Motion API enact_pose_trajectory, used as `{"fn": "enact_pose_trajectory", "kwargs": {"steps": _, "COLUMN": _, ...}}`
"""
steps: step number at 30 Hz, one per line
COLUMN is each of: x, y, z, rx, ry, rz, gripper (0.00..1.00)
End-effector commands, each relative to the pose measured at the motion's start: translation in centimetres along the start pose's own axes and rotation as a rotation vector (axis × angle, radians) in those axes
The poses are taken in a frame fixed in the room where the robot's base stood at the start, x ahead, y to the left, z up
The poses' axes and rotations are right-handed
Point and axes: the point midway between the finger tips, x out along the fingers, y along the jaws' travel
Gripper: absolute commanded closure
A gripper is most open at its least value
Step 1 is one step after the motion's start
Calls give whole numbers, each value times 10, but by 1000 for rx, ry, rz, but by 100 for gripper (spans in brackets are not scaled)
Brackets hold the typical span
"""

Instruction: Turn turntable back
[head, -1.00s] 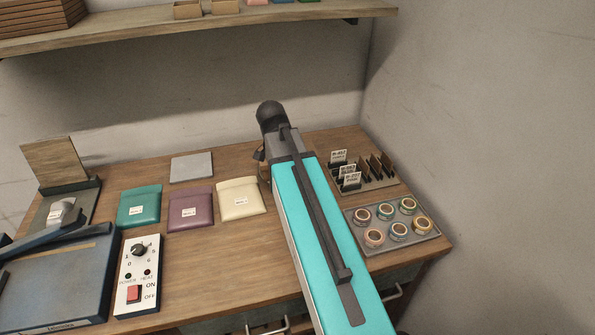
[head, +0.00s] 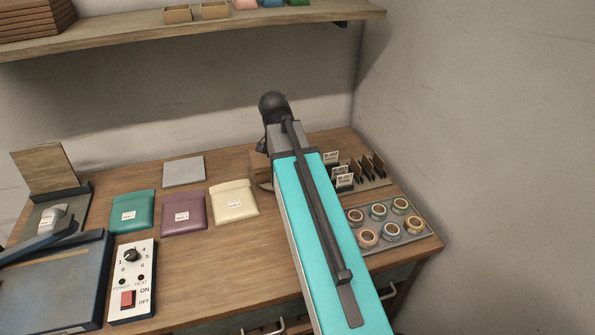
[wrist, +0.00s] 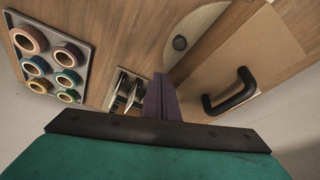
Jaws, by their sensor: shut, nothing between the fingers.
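What looks like the turntable is a flat light-wood board (wrist: 245,55) with a black bar handle (wrist: 231,93), at the right of the wrist view. My gripper (wrist: 160,82) shows purple fingers that are closed together and empty. In the picture they are left of the handle and apart from it; their height above the table is unclear. The head view hides the fingers.
A grey tray of tape rolls (head: 412,238) and a rack of labelled cards (head: 372,183) lie right of my arm. Cream (head: 234,202), purple (head: 183,211) and green (head: 133,212) pouches lie left. A switch box (head: 133,281) stands nearer. The wall is close on the right.

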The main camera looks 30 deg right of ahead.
Motion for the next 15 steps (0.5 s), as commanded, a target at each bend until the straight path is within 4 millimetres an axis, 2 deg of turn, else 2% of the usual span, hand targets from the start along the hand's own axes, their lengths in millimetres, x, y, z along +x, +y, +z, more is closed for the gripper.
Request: {"fn": "enact_pose_trajectory", "kwargs": {"steps": 15, "x": -57, "y": -13, "z": -1, "rx": -3, "ry": 1, "rz": -3, "gripper": 100}}
